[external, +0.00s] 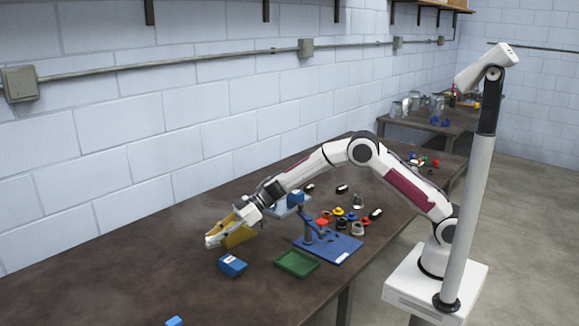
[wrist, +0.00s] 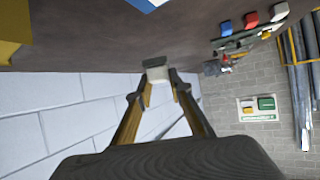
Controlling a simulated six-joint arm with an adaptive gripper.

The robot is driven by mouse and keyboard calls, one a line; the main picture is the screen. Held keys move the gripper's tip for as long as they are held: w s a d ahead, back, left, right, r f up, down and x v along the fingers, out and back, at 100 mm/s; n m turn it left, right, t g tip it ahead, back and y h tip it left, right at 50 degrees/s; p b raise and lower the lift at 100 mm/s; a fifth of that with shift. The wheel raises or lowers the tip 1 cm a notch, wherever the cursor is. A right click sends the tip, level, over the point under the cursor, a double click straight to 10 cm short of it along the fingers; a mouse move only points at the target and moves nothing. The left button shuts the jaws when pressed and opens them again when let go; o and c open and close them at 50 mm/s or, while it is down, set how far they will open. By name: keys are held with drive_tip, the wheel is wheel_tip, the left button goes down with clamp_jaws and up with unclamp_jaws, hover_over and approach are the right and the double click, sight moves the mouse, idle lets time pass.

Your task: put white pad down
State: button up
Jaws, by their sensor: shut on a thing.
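My gripper (wrist: 161,82) is shut on the white pad (wrist: 157,74), a small pale block between its fingertips in the wrist view. In the external view my gripper (external: 216,237) reaches out over the left part of the brown table, close to a yellow block-like thing (external: 240,237). The pad is too small there to tell apart clearly from the pale gripper parts. I cannot tell whether the pad touches the table.
A blue box (external: 233,266) lies on the table just in front of my gripper. A green tray (external: 296,263) and a blue fixture board (external: 334,246) stand to the right, with several small coloured parts behind. The table's left front is mostly clear. A block wall runs behind.

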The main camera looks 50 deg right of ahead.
drive_tip(key=w+d+m+t+h, duration=0.1)
drive_tip(key=w+d, duration=0.3)
drive_tip(key=d, duration=0.4)
drive_tip(key=w+d+r+m+t, duration=0.1)
drive_tip(key=w+d+m, duration=0.15)
drive_tip(key=d, duration=0.55)
drive_tip(key=w+d+m+t+h, duration=0.15)
drive_tip(key=w+d, duration=0.25)
drive_tip(key=d, duration=0.4)
drive_tip(key=d+m+t+h, duration=0.3)
drive_tip(key=d, duration=2.3)
drive_tip(key=s+d+m+h, duration=0.1)
drive_tip(key=s+d, duration=0.3)
drive_tip(key=d, duration=0.5)
drive_tip(key=s+d+m+h, duration=0.2)
drive_tip(key=s+d, duration=0.1)
drive_tip(key=d, duration=0.6)
drive_tip(key=s+d+m+h, duration=0.1)
drive_tip(key=s+d, duration=0.3)
drive_tip(key=d, duration=0.5)
drive_tip(key=s+d+f+h, duration=0.1)
drive_tip(key=s+d, duration=0.2)
drive_tip(key=s, duration=0.4)
drive_tip(key=s+d+f+m, duration=0.1)
drive_tip(key=s+d, duration=0.3)
drive_tip(key=s, duration=0.2)
drive_tip(key=shift+s+d+t+h, duration=0.25)
drive_tip(key=shift+s+t+h, duration=0.1)
drive_tip(key=shift+t, duration=0.1)
